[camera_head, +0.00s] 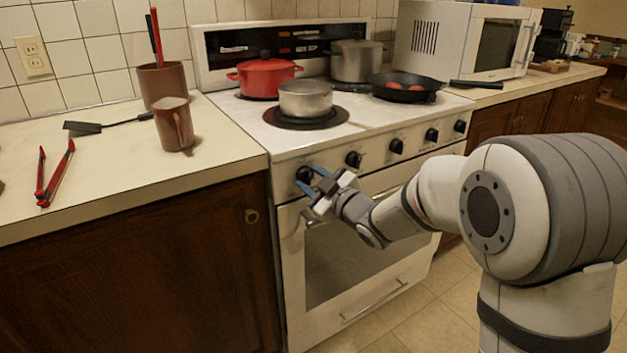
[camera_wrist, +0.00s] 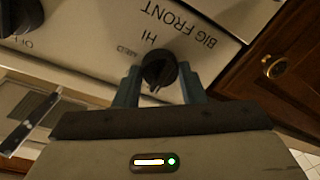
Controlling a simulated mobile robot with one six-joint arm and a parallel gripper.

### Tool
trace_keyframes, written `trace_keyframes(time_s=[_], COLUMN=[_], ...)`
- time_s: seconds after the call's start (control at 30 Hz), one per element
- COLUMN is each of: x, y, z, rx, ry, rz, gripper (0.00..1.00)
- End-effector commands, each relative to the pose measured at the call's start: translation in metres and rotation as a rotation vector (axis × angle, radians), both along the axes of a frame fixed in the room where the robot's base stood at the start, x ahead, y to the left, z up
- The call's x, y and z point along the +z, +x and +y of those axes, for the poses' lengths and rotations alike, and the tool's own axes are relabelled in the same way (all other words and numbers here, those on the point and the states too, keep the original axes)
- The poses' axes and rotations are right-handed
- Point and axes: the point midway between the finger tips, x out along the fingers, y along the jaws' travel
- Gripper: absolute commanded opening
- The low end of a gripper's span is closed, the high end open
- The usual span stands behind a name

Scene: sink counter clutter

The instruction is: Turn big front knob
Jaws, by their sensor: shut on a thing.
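The big front knob (camera_wrist: 160,68) is a black stove dial in the wrist view, beside printed labels reading "BIG FRONT", "HI" and "MED". In the head view, this knob (camera_head: 304,175) is the leftmost on the white stove's front panel. My gripper (camera_wrist: 158,88) has its two blue-grey fingers on either side of the knob, shut on it. In the head view my gripper (camera_head: 312,182) reaches the panel from the lower right. The finger contact is partly hidden there.
Other black knobs (camera_head: 353,159) line the panel to the right. A steel pot (camera_head: 305,98), a red pot (camera_head: 265,77) and a black pan (camera_head: 404,88) stand on the stovetop. The oven door handle (camera_head: 375,190) runs below the knobs. Dark cabinets (camera_head: 140,275) flank the stove.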

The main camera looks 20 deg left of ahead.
Motion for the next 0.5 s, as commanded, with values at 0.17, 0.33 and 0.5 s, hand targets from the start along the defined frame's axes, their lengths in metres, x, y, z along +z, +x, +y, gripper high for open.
trace_keyframes(time_s=[0.17,0.33,0.5], x=[-0.0005,-0.0007,-0.0006], y=[0.0000,0.0000,-0.0004], z=[0.0011,0.0015,0.0020], rx=[0.000,0.000,0.003], ry=[0.032,0.100,0.194], rz=[0.040,0.119,0.228], gripper=[0.14,0.14,0.14])
